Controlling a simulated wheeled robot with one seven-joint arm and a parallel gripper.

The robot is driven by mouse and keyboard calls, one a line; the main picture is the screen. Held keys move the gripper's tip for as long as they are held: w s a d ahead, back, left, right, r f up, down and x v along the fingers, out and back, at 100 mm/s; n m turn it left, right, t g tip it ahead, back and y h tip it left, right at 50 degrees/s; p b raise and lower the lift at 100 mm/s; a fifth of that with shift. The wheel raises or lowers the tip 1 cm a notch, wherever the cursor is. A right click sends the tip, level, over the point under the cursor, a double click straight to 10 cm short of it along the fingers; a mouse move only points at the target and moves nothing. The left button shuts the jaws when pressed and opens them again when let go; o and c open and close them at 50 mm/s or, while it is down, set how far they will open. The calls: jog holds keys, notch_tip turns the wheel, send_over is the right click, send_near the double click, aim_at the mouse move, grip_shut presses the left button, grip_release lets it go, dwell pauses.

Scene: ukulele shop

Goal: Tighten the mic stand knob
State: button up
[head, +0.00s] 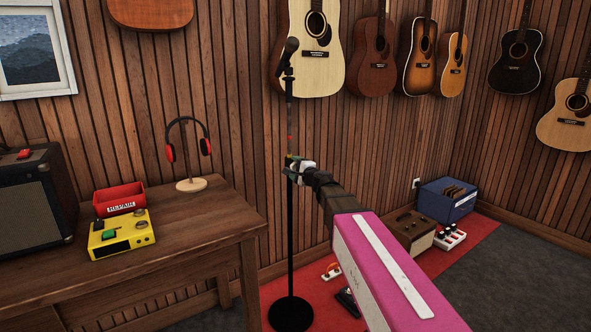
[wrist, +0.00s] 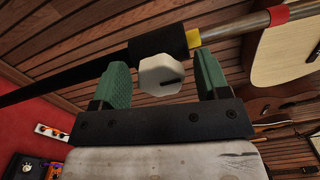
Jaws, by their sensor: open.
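The mic stand (head: 290,240) stands upright on a round black base, with a microphone (head: 289,48) at its top. In the wrist view its pole (wrist: 60,80) runs across at a slant, with a black collar, a yellow band and a red band. The white faceted knob (wrist: 160,74) sits on the collar, with a dark line on its face. My gripper (head: 297,168) is at the stand's collar in the head view. In the wrist view its green-padded fingers (wrist: 165,82) are open, one on each side of the knob, with visible gaps. Contact is not visible.
A wooden table (head: 215,222) at left holds red headphones (head: 170,152) on a stand, a red box (head: 119,200) and a yellow device (head: 121,235). Pedals (head: 450,237) and a blue crate (head: 447,199) sit on the floor at right. Guitars (head: 372,55) hang behind the stand.

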jog(key=v, duration=1)
jog(key=shift+s+d, duration=0.25)
